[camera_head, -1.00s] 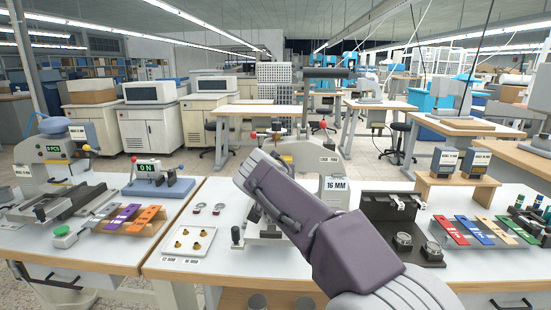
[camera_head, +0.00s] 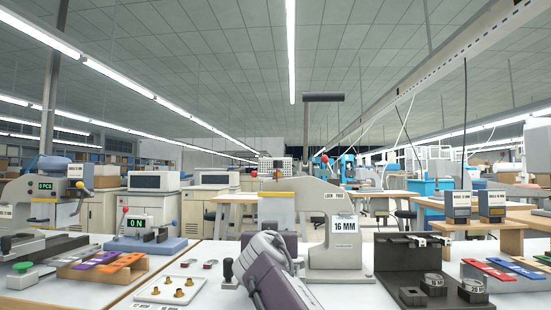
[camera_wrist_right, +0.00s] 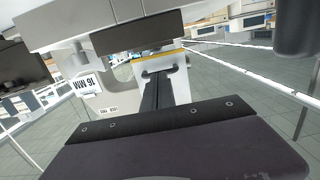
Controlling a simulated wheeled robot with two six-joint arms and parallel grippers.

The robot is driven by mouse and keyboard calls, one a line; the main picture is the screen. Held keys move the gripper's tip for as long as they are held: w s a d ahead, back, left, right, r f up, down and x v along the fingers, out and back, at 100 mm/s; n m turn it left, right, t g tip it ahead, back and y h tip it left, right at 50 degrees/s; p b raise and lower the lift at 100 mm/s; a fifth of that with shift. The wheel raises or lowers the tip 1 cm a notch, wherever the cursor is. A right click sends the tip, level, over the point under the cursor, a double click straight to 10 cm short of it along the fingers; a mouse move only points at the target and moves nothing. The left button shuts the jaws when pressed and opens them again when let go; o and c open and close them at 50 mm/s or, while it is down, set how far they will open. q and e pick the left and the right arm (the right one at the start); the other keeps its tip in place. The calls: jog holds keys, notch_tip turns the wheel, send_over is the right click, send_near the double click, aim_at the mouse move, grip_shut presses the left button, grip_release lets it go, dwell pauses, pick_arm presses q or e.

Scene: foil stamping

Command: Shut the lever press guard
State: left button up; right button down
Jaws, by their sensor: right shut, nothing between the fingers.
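The pale lever press (camera_head: 341,235) stands upright at the middle of the table and bears a "16 MM" label. My left gripper is not in view.
A black fixture (camera_head: 410,270) with round dies stands right of the press. A white tray (camera_head: 155,291) with brass pieces lies to its left. Farther left are a green-display counter (camera_head: 145,234) and coloured strips on a wooden rack.

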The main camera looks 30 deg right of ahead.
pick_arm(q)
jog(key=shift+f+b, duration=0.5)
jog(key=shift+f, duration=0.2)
pick_arm(e)
jog(key=shift+w+d+f, duration=0.35)
jog(key=shift+w+f, duration=0.2)
jog(key=shift+f, duration=0.2)
